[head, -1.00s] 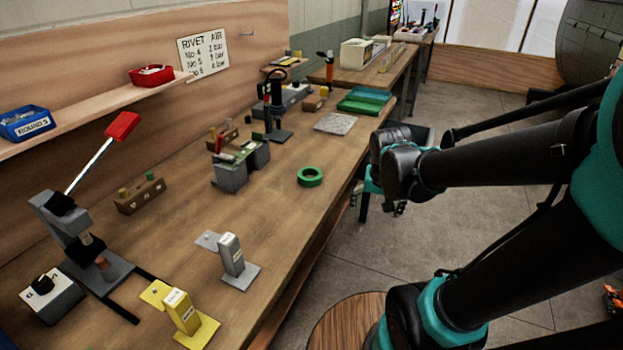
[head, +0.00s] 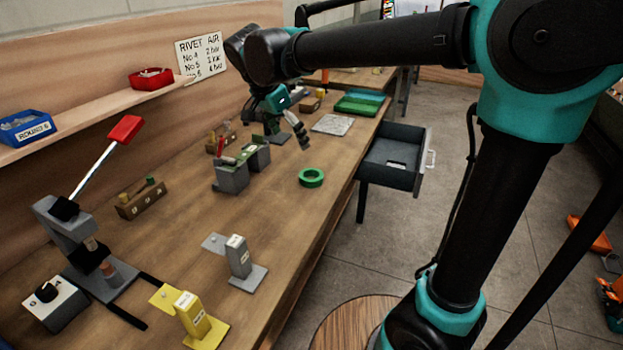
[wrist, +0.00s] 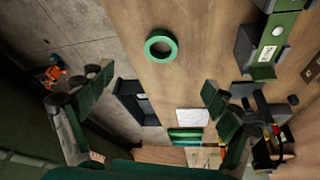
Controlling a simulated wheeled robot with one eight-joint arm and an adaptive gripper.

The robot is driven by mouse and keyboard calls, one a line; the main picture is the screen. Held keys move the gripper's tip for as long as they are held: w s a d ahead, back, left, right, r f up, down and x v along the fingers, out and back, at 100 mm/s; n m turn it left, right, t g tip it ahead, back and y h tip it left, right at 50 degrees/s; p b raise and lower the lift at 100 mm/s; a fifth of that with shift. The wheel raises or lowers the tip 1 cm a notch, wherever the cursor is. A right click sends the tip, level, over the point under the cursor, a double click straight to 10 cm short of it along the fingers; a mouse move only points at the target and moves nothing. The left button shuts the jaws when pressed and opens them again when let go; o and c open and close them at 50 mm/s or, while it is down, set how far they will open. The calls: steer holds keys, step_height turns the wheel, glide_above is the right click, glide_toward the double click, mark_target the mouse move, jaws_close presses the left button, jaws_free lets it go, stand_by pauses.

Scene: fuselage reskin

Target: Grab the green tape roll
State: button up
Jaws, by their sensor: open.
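The green tape roll (head: 311,177) lies flat on the wooden workbench (head: 270,240), near its right edge in the head view. It also shows whole in the wrist view (wrist: 160,46), at the upper middle, with wood visible through its hole. My gripper (head: 287,135) hangs over the bench, behind and a little left of the roll in the head view, and apart from it. In the wrist view its two fingers (wrist: 156,104) are spread wide with nothing between them. Nothing hides the roll.
A grey block holder (head: 242,167) stands left of the roll. A grey stand (head: 240,262) and a yellow stand (head: 194,318) are nearer. A green tray (head: 362,103) and a pale plate (head: 333,125) lie behind. An open drawer (head: 395,157) juts out on the right. Bench around the roll is clear.

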glide_toward(306, 174)
steer(key=shift+s+d+f, duration=0.3)
steer(key=shift+s+f, duration=0.1)
steer(key=shift+s, duration=0.2)
steer(key=shift+s+d+f, duration=0.3)
steer(key=shift+s+f, duration=0.15)
steer(key=shift+s, duration=0.2)
steer(key=shift+x, duration=3)
steer(key=shift+w+d+r, duration=0.1)
steer(key=shift+w+r, duration=0.05)
steer(key=c, duration=1.2)
steer(key=shift+c, duration=0.2)
